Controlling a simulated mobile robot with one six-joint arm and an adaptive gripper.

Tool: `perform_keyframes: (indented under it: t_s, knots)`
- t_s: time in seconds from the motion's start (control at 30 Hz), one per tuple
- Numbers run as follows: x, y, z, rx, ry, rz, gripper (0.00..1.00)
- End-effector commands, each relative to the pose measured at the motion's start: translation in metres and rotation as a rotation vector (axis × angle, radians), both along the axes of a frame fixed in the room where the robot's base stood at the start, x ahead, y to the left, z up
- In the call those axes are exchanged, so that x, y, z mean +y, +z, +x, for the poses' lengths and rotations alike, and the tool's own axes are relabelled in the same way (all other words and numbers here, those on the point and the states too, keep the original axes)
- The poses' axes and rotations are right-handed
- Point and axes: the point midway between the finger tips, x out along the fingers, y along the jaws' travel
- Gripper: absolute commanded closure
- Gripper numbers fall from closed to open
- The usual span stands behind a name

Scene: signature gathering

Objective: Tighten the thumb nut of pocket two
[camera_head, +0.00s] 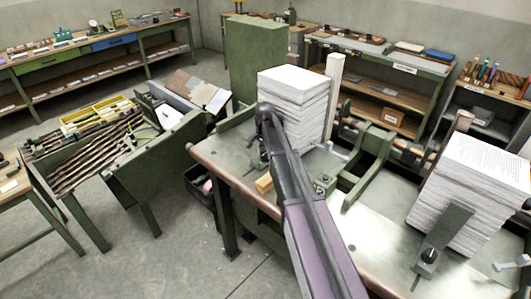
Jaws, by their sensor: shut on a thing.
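My dark arm with a purple link reaches from the bottom edge to the left paper stack (298,88) on the steel-topped bench (225,160). My gripper (263,155) shows small and dark at the stack's lower left front, partly hidden by my arm. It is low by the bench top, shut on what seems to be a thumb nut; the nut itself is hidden. The right paper stack (470,190) stands against a green upright plate (447,238) with a dark thumb nut (429,257) low on it. I cannot tell the pocket numbers.
A green frame (372,160) and a pale upright post (334,95) stand between the stacks. A small wooden block (264,184) lies near the bench edge. A green table (150,165) with trays is at left; shelves line the back. Floor at lower left is clear.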

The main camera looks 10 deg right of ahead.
Motion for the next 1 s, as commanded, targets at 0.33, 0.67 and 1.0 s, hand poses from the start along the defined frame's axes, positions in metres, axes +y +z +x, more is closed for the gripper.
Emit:
perform_keyframes:
  t_s: [0.33,0.67,1.0]
  knots:
    - [0.0003,-0.0002,0.0002,0.000,-0.056,0.001,0.94]
    - [0.0002,-0.0001,0.0005,0.000,-0.055,0.001,0.26]
    - [-0.0002,0.0000,0.0003,-0.001,-0.054,0.001,0.12]
